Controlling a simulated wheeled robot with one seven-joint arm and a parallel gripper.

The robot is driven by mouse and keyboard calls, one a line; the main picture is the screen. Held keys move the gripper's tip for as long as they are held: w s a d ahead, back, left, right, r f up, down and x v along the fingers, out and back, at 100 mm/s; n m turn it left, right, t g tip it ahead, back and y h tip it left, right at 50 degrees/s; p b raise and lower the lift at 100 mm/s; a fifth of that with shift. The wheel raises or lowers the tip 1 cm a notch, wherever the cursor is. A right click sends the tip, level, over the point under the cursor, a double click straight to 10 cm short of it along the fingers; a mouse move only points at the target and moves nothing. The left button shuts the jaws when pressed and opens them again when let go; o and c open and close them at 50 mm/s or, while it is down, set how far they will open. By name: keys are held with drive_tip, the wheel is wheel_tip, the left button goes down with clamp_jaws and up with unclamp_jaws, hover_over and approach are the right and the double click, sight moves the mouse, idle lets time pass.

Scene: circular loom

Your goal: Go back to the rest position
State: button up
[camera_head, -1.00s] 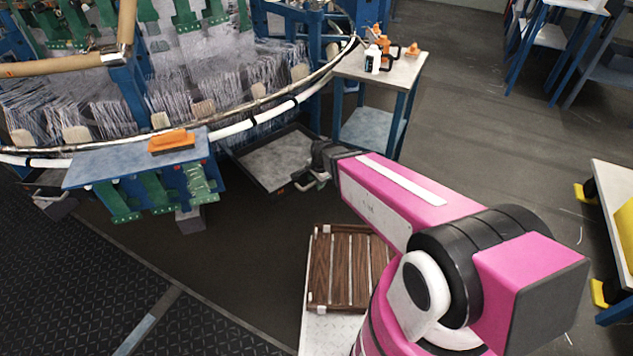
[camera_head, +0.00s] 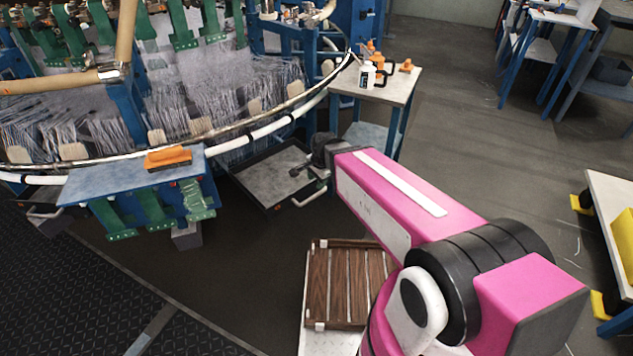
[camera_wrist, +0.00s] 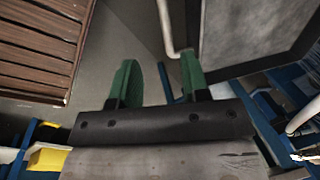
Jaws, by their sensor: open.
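My arm is pink and reaches up and left from the lower right of the head view. My gripper (camera_wrist: 160,82) shows in the wrist view with two green fingers apart and nothing between them. In the head view the gripper end is small and dark, mostly hidden beyond the arm, near the grey tray (camera_head: 262,172). An orange-topped brush or block (camera_head: 168,159) lies on the blue shelf (camera_head: 110,185) of the loom (camera_head: 190,70).
A small table (camera_head: 400,80) at the back holds a white bottle (camera_head: 367,76) and orange items. A wooden slatted crate (camera_head: 345,285) stands below my arm. A bench with yellow parts (camera_head: 610,185) is at the right. Open floor lies between.

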idle(0.3)
drive_tip(key=s+d+r+n, duration=0.1)
drive_tip(key=d+n, duration=0.3)
drive_tip(key=d, duration=0.8)
drive_tip(key=s+d+n+g+h, duration=0.1)
drive_tip(key=d+n, duration=0.4)
drive_tip(key=d, duration=0.7)
drive_tip(key=shift+s+r+g+h, duration=0.3)
drive_tip(key=shift+s+r, duration=0.05)
drive_tip(key=shift+s, duration=0.15)
